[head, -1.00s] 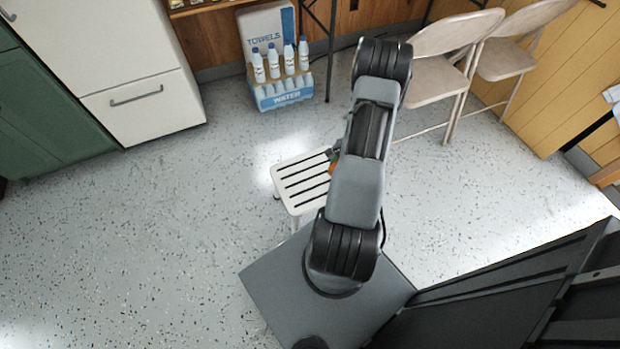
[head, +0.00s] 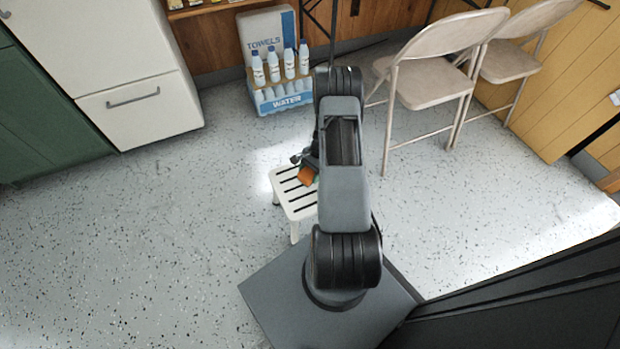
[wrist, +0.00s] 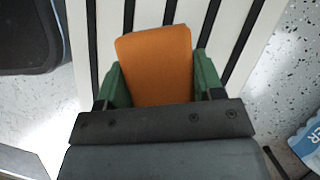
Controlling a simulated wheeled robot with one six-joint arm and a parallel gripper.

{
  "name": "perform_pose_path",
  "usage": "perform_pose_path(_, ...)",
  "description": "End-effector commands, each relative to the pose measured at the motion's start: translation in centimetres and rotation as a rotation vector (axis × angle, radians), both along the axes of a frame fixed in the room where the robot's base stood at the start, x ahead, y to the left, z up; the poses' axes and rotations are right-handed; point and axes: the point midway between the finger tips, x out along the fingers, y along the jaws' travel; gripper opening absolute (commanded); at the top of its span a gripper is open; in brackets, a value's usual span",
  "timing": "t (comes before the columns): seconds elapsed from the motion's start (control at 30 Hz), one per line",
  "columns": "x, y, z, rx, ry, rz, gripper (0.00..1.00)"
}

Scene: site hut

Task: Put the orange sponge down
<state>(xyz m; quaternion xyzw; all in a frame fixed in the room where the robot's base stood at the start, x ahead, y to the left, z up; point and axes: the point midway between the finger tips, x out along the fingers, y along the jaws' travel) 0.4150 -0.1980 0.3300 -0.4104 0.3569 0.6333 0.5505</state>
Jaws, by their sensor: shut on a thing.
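The orange sponge (wrist: 155,62) is between the green fingers of my gripper (wrist: 156,85) in the wrist view. My gripper is shut on it. In the head view the sponge (head: 306,175) shows small beside my arm, over the white slatted stool (head: 288,196). The stool's slats (wrist: 225,45) lie behind the sponge in the wrist view. I cannot tell whether the sponge touches the stool top. In the head view my arm covers most of my gripper (head: 310,166) and the stool's right side.
A crate of water bottles (head: 283,96) stands behind the stool, with a towels box (head: 267,28) at its back. Beige folding chairs (head: 430,85) stand at the right. A white cabinet (head: 140,105) is at the left. The speckled floor left of the stool is clear.

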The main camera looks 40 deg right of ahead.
Motion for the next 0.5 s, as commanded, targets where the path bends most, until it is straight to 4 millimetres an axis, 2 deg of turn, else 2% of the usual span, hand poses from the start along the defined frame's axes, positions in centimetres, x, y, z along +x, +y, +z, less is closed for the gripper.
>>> perform_pose_path(0.03,-0.1,0.0,-1.3,0.002,0.002,-0.001,0.39)
perform_pose_path(0.17,-0.1,-0.1,-2.8,0.001,0.001,-0.001,0.39)
perform_pose_path(0.5,-0.1,-0.1,-2.9,0.001,0.001,-0.001,0.39)
